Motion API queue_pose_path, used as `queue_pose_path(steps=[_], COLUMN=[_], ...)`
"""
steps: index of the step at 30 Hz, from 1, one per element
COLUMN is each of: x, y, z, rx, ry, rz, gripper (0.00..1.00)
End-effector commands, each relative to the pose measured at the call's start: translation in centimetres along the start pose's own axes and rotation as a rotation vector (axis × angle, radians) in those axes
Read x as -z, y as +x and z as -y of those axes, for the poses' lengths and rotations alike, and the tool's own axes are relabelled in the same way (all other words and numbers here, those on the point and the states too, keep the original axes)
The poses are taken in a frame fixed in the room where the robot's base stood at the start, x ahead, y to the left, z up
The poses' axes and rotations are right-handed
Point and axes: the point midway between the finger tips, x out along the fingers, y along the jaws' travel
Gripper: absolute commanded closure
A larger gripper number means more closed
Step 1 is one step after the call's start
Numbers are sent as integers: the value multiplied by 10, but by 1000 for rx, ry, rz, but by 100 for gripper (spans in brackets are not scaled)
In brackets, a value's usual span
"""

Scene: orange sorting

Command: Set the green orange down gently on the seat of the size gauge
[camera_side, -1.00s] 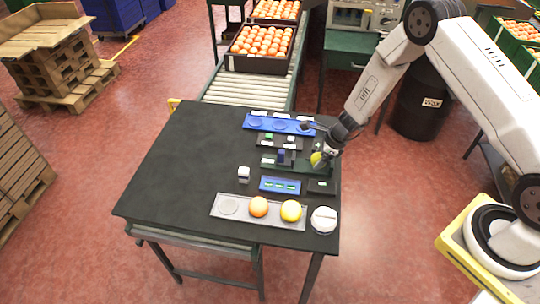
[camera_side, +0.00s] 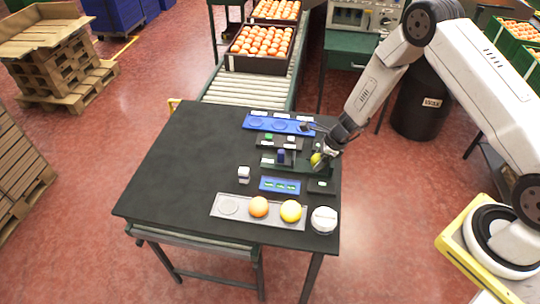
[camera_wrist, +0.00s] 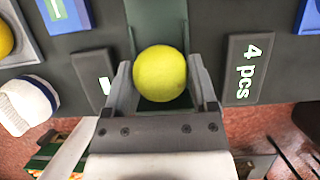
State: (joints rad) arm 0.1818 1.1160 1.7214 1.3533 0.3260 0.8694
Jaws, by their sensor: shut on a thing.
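The green orange (camera_wrist: 160,73), yellow-green in colour, sits between the two fingers of my gripper (camera_wrist: 162,82) in the wrist view. My gripper is shut on it. In the side view the green orange (camera_side: 316,160) shows at the tip of my gripper (camera_side: 320,158), at the right end of the size gauge (camera_side: 286,166), a dark green base with a small blue block. In the wrist view a grey-green strip of the gauge (camera_wrist: 158,14) runs behind the orange. The seat is hidden by the orange, and I cannot tell whether they touch.
A grey tray (camera_side: 243,213) holds an orange fruit (camera_side: 258,207) and a yellow one (camera_side: 291,211), with one empty place. A white round object (camera_side: 324,220) stands beside it. Blue trays (camera_side: 267,184) lie near the gauge. The table's left half is clear.

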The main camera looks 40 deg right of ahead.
Motion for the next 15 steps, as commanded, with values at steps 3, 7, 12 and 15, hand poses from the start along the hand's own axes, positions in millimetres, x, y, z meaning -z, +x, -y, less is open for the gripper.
queue_pose_path(steps=[3,7,12,15], x=[0,1,2,2], y=[1,3,4,5], z=[0,0,0,0], rx=[0,0,0,0], ry=[1,1,2,1], rz=[0,0,0,0], gripper=[85,85,85,85])
